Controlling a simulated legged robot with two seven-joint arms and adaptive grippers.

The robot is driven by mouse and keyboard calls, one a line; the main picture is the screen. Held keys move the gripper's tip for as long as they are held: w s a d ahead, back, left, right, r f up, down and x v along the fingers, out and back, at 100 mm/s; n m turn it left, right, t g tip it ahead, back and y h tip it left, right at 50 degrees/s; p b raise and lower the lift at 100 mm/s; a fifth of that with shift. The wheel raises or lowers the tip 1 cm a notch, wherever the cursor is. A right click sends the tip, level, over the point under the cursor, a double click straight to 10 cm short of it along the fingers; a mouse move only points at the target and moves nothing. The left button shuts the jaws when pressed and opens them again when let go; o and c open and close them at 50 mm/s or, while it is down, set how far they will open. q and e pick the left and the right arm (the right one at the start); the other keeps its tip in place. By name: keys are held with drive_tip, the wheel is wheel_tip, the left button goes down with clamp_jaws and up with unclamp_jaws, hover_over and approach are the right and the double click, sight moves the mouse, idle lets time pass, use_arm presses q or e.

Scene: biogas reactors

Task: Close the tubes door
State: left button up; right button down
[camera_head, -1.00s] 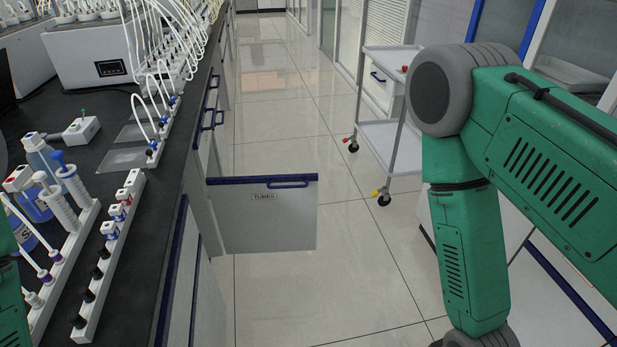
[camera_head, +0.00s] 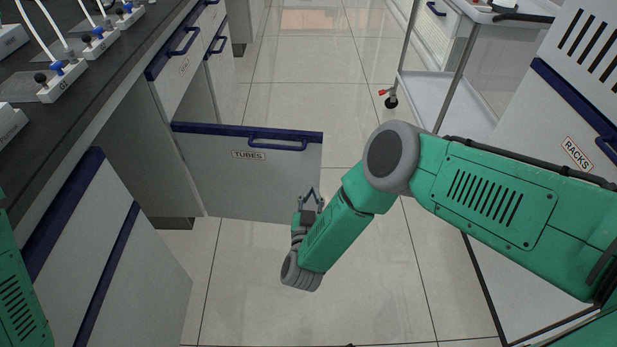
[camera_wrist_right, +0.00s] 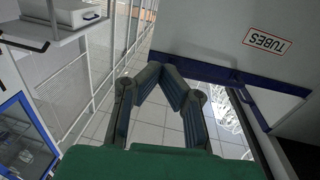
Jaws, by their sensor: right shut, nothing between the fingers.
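The tubes door (camera_head: 250,175) stands swung open from the left cabinet, across the aisle. It is a grey panel with a blue top edge, a blue handle (camera_head: 278,146) and a "TUBES" label. My right gripper (camera_head: 312,190) is shut and empty, low near the door's free right edge; I cannot tell whether it touches the panel. In the right wrist view my fingers (camera_wrist_right: 163,68) meet at their tips, and the door (camera_wrist_right: 225,35) with its upside-down label fills the upper right. My left gripper is out of view; only a bit of green arm shows at the left edge.
A white trolley (camera_head: 440,95) stands at the back right. A "RACKS" cabinet (camera_head: 560,110) is at the right. The tiled floor between is clear.

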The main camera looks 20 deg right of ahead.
drive_tip(key=b, duration=0.2)
approach(319, 153)
drive_tip(key=w+d, duration=0.2)
drive_tip(key=w, duration=0.1)
drive_tip(key=w+b, duration=0.1)
drive_tip(key=w, duration=0.1)
drive_tip(key=shift+w+d+f+b, duration=0.15)
drive_tip(key=shift+w+d+b, duration=0.1)
drive_tip(key=shift+d+b, duration=0.1)
drive_tip(key=shift+w+a, duration=0.1)
drive_tip(key=shift+w, duration=0.6)
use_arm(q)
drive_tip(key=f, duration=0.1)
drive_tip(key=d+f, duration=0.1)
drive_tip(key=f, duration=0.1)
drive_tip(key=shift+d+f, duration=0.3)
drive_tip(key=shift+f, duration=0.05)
use_arm(e)
drive_tip(key=shift+w+d, duration=0.15)
drive_tip(key=shift+d, duration=0.65)
